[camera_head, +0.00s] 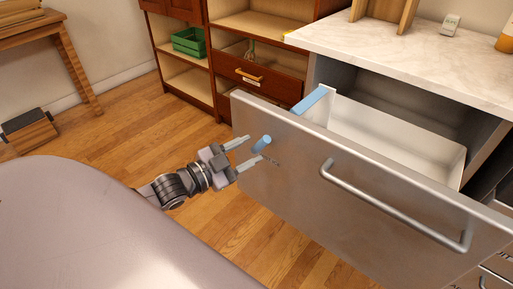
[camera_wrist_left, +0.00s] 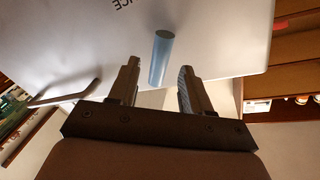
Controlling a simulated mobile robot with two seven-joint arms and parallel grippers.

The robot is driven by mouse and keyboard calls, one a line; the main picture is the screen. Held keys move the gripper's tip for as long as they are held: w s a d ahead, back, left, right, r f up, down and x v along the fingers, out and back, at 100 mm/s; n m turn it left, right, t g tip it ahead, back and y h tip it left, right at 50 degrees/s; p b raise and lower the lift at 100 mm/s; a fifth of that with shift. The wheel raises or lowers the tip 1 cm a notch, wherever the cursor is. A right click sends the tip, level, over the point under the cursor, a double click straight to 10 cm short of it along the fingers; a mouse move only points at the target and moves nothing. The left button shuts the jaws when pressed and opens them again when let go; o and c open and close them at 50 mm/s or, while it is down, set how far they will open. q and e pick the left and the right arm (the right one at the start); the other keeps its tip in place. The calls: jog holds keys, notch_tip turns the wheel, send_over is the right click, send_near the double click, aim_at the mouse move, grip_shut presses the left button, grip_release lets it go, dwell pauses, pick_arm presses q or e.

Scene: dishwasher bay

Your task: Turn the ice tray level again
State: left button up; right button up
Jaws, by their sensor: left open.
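A blue cylindrical knob (camera_head: 262,144) stands out from the grey front of an open drawer (camera_head: 300,180). A blue piece (camera_head: 314,99), perhaps part of the ice tray, shows at the left end inside the drawer. Most of it is hidden by the front, and I cannot tell its tilt. My left gripper (camera_head: 248,152) is open and empty in front of the knob. In the left wrist view the knob (camera_wrist_left: 161,55) appears between the two fingers (camera_wrist_left: 158,68), with gaps on both sides. My right gripper is not in view.
A long bar handle (camera_head: 395,205) sticks out from the drawer front to the right. A white bin (camera_head: 400,145) lies behind the front. A marble counter (camera_head: 400,45) is above.

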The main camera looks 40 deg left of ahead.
pick_arm(q)
jog(key=shift+x, duration=1.5)
grip_shut()
